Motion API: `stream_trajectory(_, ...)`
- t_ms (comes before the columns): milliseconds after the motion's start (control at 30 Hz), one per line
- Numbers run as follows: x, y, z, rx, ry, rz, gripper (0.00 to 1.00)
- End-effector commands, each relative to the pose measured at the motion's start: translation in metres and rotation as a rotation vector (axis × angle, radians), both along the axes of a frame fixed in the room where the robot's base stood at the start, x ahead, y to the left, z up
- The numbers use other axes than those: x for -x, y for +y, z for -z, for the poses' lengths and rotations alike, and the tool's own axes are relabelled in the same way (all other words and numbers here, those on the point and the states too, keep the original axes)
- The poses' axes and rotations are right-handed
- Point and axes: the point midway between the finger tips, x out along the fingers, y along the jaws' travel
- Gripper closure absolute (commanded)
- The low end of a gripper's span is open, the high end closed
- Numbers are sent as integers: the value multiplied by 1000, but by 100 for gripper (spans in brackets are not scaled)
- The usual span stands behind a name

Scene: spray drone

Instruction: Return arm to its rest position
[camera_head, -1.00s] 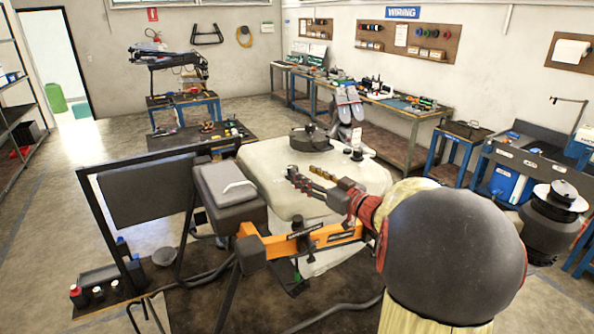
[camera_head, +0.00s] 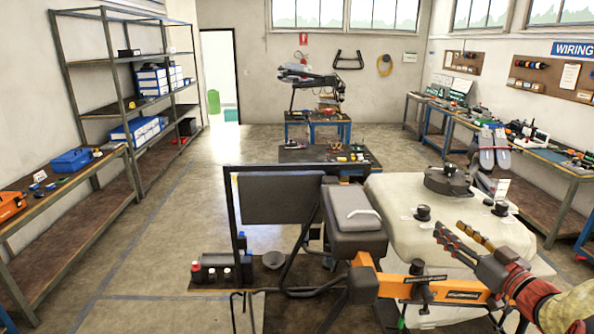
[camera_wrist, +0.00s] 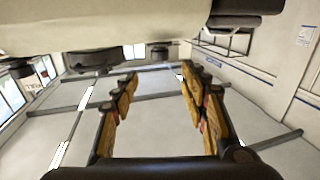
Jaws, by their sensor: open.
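My gripper (camera_head: 464,243) shows at the lower right of the head view, at the end of my red and black arm, in front of the drone's cream tank. In the wrist view my gripper (camera_wrist: 160,92) has its two yellow-padded fingers spread wide, with nothing between them. The spray drone's cream tank (camera_head: 395,195) has a round black lid (camera_head: 447,181) and dark caps on top. Its orange arm (camera_head: 445,292) runs below my gripper. In the wrist view the pale tank (camera_wrist: 110,25) fills the top of the picture. Most of my arm is cut off at the right edge.
A black frame with a dark panel (camera_head: 280,199) and a grey box (camera_head: 352,212) stand left of the tank. Shelves (camera_head: 135,85) and a bench (camera_head: 60,215) line the left wall. A workbench (camera_head: 535,165) runs along the right wall. The floor at left centre is clear.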

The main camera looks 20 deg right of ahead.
Motion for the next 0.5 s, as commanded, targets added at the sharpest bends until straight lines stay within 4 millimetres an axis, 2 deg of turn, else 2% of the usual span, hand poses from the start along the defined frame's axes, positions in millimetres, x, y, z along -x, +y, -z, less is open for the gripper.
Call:
stream_trajectory(133,0,-7,7,45,27,26,55)
stream_trajectory(267,7,-46,32,101,126,172,55)
stream_trajectory(367,28,-87,63,119,245,344,55)
stream_trajectory(400,40,-101,74,121,296,413,55)
stream_trajectory(500,74,-126,94,117,422,570,55)
